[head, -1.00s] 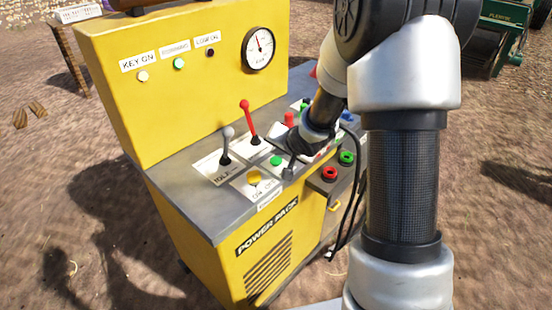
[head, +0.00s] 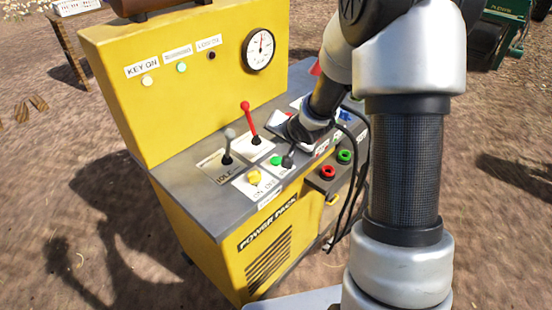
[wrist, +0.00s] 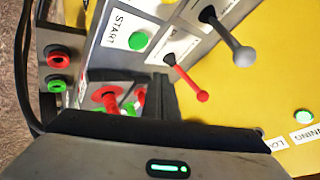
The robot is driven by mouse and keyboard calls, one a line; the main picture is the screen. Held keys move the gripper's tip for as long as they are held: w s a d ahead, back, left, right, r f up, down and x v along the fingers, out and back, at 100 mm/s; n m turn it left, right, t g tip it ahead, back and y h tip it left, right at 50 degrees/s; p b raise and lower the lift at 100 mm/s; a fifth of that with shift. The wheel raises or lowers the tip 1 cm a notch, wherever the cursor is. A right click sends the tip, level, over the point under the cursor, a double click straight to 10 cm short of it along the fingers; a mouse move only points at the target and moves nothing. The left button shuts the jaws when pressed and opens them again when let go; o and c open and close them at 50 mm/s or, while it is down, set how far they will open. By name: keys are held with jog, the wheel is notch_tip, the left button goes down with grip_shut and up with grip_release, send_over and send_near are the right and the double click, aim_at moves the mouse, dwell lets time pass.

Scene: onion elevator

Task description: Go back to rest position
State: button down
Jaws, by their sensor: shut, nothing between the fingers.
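My gripper (head: 288,160) is over the top of the yellow power pack (head: 150,85), just right of the green START button (head: 277,160). In the wrist view its dark fingers (wrist: 160,86) are together with nothing between them. The START button (wrist: 138,41) lies clear of them there. The red lever (wrist: 187,82) stands close beside the fingers; I cannot tell whether they touch. My arm is bent over the right part of the panel and hides some controls there.
A grey-knobbed lever (head: 229,145) and a yellow knob (head: 254,177) stand on the panel. Red and green ports (head: 345,157) and black cables (head: 352,200) are at the right. A gauge (head: 259,50) is on the upright back. Open dirt ground lies left of the machine.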

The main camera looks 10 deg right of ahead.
dwell(0.3)
jog(key=s+d+r+n+g+h+p, duration=0.1)
jog(key=s+d+r+h+p, duration=0.15)
jog(key=s+r, duration=0.65)
jog(key=s+d+r+n+h+p, duration=0.1)
jog(key=s+r+n+p, duration=0.2)
jog(key=r, duration=0.9)
jog(key=s+a+r+n+g+p, duration=0.1)
jog(key=s+r, duration=0.3)
jog(key=s, duration=0.6)
jog(key=s+a+r+n+g+y+p, duration=0.1)
jog(key=s+a+r+p, duration=0.1)
jog(key=s, duration=0.8)
notch_tip(320, 180, up, 2)
jog(key=shift+s+a+r+n+p, duration=0.1)
jog(key=shift+s+a+n+p, duration=0.25)
jog(key=shift+p, duration=0.2)
jog(key=shift+y, duration=0.25)
